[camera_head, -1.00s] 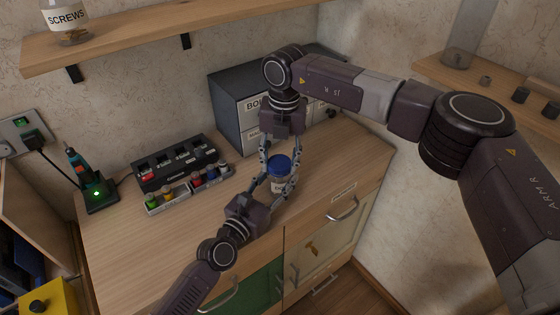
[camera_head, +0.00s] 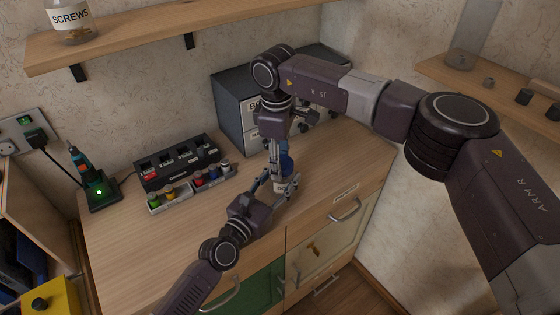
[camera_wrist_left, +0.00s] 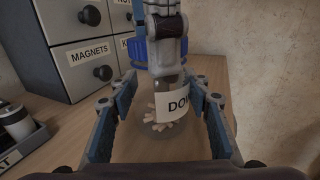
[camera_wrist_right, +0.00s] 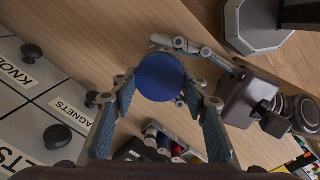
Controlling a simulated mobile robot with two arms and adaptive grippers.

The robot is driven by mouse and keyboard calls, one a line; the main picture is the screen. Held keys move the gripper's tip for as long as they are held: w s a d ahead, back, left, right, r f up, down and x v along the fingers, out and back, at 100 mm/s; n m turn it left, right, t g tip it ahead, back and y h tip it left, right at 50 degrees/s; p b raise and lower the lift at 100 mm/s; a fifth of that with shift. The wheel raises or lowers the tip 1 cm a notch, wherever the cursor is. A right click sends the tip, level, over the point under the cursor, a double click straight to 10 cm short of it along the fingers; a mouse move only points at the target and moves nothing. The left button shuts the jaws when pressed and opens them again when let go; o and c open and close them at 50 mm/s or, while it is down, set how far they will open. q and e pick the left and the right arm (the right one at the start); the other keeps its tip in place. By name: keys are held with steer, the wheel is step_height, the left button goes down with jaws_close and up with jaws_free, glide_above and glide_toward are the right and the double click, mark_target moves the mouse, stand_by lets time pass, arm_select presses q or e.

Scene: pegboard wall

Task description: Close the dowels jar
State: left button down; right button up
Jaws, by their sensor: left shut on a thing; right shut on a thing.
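The clear dowels jar (camera_head: 279,187) stands upright on the bench. Its label, partly hidden, and pale dowels inside show in the left wrist view (camera_wrist_left: 172,103). The blue lid (camera_head: 286,163) is on top of the jar; it also shows in the right wrist view (camera_wrist_right: 160,78). I cannot tell how tightly it sits. My left gripper (camera_head: 276,186) is shut around the jar body from the front left. My right gripper (camera_head: 280,160) points down from above and is shut on the lid, with one finger in front of it in the head view.
A grey drawer cabinet (camera_head: 233,105) stands behind the jar. A black charger rack (camera_head: 175,160) and a tray of small coloured items (camera_head: 190,190) are to the left, beside a screwdriver on its dock (camera_head: 98,193). The bench right of the jar is clear.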

steer(key=shift+s+f+m, duration=0.15)
steer(key=shift+f+m, duration=0.05)
steer(key=shift+m, duration=0.9)
steer(key=o, duration=0.8)
steer(key=shift+o, duration=1.3)
steer(key=shift+r, duration=0.1)
steer(key=shift+r, duration=2.3)
steer(key=shift+w, duration=0.2)
steer(key=shift+c, duration=0.4)
